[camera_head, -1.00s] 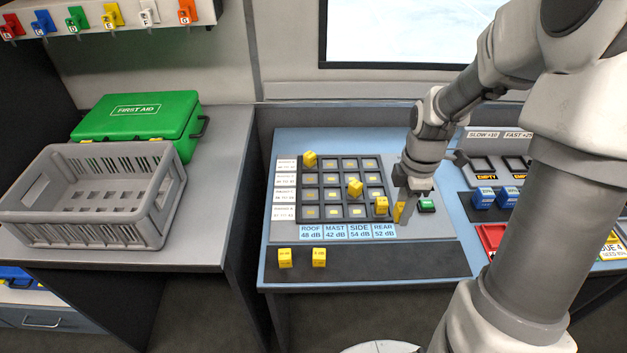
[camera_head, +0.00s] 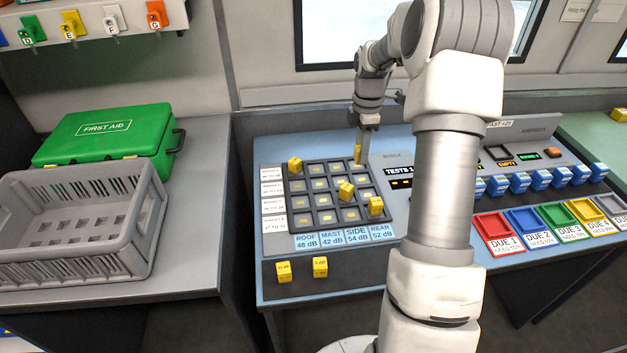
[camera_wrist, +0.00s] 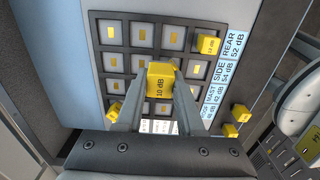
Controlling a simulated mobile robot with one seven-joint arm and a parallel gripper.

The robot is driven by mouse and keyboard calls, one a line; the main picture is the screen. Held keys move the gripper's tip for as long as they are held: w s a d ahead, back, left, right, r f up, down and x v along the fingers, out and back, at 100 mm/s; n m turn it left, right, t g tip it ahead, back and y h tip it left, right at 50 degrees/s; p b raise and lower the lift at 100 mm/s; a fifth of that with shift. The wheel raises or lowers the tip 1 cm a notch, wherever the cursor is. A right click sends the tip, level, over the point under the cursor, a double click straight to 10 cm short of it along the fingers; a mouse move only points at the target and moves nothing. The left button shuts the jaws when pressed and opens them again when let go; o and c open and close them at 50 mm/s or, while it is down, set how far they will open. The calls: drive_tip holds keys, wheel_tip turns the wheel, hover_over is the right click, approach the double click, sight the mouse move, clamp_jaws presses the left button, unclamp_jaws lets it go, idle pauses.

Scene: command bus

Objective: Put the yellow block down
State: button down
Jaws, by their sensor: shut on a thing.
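My gripper (camera_head: 362,146) is shut on a yellow block (camera_head: 357,155) over the far right corner of the dark grid tray (camera_head: 330,231) in the head view. In the wrist view the held block (camera_wrist: 160,82) reads 10 dB and sits between the two fingers, with tray cells behind it. Whether it touches the tray cannot be told. Other yellow blocks stand on the tray: one at the far left corner (camera_head: 295,165), one near the middle (camera_head: 346,189), and one at the near right (camera_head: 375,205).
Two yellow blocks (camera_head: 283,271) (camera_head: 320,266) stand on the dark front strip. Blue labels (camera_head: 345,236) edge the tray. Blue blocks (camera_head: 520,182) and coloured trays (camera_head: 497,232) are to the right. A grey crate (camera_head: 75,225) and green first aid case (camera_head: 105,130) are on the left counter.

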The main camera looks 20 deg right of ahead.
hover_over(320, 184)
wheel_tip(320, 184, down, 6)
drive_tip(key=shift+f+b, duration=0.15)
drive_tip(key=shift+b, duration=0.25)
drive_tip(key=shift+f, duration=2)
drive_tip(key=shift+f+b, duration=0.1)
drive_tip(key=shift+b, duration=0.2)
drive_tip(key=c, duration=0.5)
unclamp_jaws()
